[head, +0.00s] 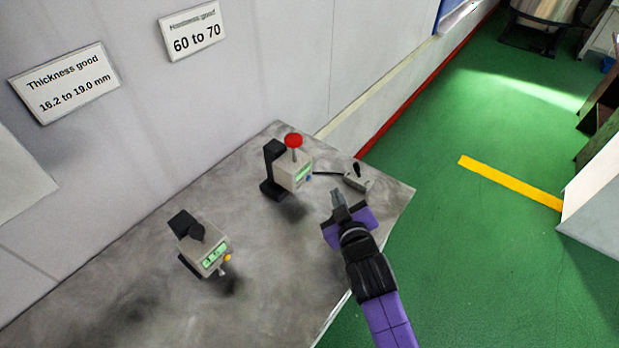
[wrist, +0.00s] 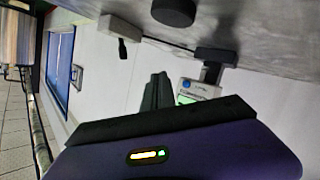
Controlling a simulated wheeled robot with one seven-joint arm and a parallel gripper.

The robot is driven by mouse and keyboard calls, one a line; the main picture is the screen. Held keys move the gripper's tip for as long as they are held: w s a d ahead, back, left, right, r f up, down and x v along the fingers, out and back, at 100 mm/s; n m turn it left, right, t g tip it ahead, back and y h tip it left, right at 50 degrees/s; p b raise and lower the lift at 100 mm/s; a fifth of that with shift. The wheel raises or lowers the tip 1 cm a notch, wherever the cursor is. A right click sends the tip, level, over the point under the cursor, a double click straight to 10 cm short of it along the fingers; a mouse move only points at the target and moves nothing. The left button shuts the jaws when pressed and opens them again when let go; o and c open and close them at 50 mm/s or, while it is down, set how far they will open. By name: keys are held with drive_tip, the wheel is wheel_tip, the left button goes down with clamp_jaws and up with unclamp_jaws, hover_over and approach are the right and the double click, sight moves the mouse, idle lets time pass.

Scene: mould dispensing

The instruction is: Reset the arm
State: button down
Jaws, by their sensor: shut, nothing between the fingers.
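My gripper (head: 338,196) is in the head view, at the end of my purple and black arm, over the right part of the grey table (head: 130,290). Its fingers are together with nothing between them. They point toward a small grey box with a black lever (head: 357,180) and stop short of it in the picture. In the wrist view, the closed fingers (wrist: 156,92) show dark in the middle, above the purple gripper body.
A hardness gauge with a red knob (head: 295,172) stands left of my gripper. A thickness gauge (head: 204,245) stands further left and nearer. Two signs hang on the wall, one for thickness (head: 65,82) and one for hardness (head: 192,30). Green floor (head: 470,230) lies open to the right.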

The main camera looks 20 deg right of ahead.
idle(0.3)
drive_tip(key=s+a+r+m+t, duration=0.1)
drive_tip(key=s+r+m+t, duration=0.15)
drive_tip(key=s+r, duration=0.4)
drive_tip(key=s+r+m+g+y+b, duration=0.1)
drive_tip(key=s+g, duration=0.1)
drive_tip(key=s, duration=3.3)
drive_tip(key=shift+d+y, duration=0.25)
drive_tip(key=shift+y, duration=0.15)
